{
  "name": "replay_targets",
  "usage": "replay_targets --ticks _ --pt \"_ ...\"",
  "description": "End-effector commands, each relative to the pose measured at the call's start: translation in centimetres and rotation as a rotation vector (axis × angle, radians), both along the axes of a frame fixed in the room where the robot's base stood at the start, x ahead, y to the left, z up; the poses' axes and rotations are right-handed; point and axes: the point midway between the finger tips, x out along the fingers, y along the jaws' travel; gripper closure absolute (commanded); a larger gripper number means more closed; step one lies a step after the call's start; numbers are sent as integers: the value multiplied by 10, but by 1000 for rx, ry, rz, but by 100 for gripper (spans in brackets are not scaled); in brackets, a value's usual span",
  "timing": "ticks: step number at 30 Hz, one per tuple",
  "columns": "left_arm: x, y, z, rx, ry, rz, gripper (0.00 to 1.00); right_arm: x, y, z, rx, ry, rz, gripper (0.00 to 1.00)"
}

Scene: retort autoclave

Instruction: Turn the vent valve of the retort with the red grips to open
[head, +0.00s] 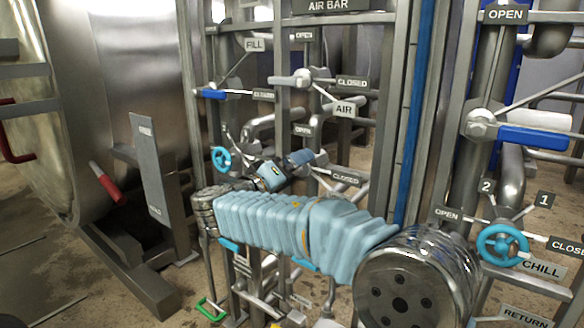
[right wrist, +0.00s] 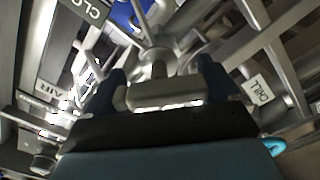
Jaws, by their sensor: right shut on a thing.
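The retort (head: 110,90) is the large steel vessel at the left of the head view, with red grips (head: 105,184). My right arm reaches across the pipework from the lower right. My right gripper (head: 298,158) is at a valve between an OPEN plate (head: 303,130) and a CLOSED plate (head: 345,178). In the right wrist view its two dark fingers stand on either side of a pale grey valve handle (right wrist: 165,94) and are shut on it. A stem joins the handle to the valve body behind. In the head view the gripper hides this handle. I see no vent label. My left gripper is not in view.
Nearby are a blue-handled valve (head: 212,94) under FILL, the AIR valve (head: 303,79), a small cyan handwheel (head: 221,159) and a larger one (head: 502,244) by CHILL. A blue and white lever (head: 533,137) is at right. Posts and pipes crowd the arm.

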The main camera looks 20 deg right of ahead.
Motion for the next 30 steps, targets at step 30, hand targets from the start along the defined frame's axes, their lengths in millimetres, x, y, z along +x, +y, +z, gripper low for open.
replay_targets --ticks 30 --pt "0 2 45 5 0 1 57 1 2 -4 -413 531 3 41"
